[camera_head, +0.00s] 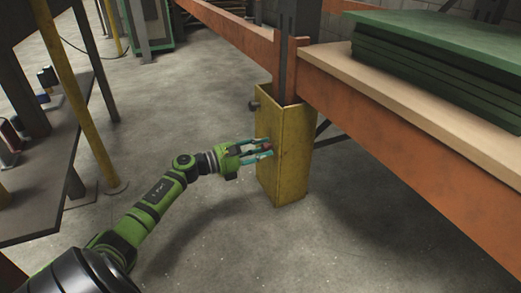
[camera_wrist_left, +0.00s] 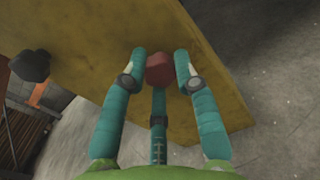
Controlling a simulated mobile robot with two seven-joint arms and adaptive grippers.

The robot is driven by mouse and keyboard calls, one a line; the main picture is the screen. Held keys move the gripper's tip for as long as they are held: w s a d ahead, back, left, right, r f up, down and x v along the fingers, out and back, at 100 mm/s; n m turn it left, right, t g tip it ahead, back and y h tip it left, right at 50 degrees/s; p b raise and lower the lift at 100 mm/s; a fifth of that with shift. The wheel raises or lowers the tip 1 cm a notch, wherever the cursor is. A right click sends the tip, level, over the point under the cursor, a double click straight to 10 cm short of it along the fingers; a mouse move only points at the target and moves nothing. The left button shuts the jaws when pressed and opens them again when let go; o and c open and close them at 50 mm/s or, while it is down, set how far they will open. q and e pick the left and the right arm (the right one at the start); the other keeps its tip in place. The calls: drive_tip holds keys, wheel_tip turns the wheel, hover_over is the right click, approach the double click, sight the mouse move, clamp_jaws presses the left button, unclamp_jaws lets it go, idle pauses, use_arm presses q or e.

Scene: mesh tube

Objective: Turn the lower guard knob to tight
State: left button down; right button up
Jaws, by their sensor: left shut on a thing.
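The yellow guard (camera_head: 295,150) wraps the foot of a rack upright. The lower knob (camera_wrist_left: 159,70) is red and sits on the guard's face; a bit of it shows in the head view (camera_head: 267,145) between the fingers. My left gripper (camera_head: 264,149) is at this knob. In the left wrist view its teal fingers (camera_wrist_left: 160,66) stand on both sides of the red knob, shut on it, with a third finger below. The fingers partly hide the knob in the head view. My right gripper is not in view.
A dark upper knob (camera_head: 254,105) sits higher on the guard, clear of my fingers. Orange rack beams (camera_head: 400,110) carry a board with stacked green sheets (camera_head: 440,60) at right. A dark table (camera_head: 45,160) and yellow post (camera_head: 75,90) stand left. Floor between is clear.

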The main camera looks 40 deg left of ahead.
sight(273, 114)
use_arm(q)
drive_tip(key=shift+r, duration=0.25)
drive_tip(key=c, duration=0.9)
unclamp_jaws()
drive_tip(key=shift+c, duration=0.2)
drive_tip(key=shift+f, duration=0.1)
wheel_tip(273, 114, up, 10)
drive_tip(key=shift+r, duration=0.1)
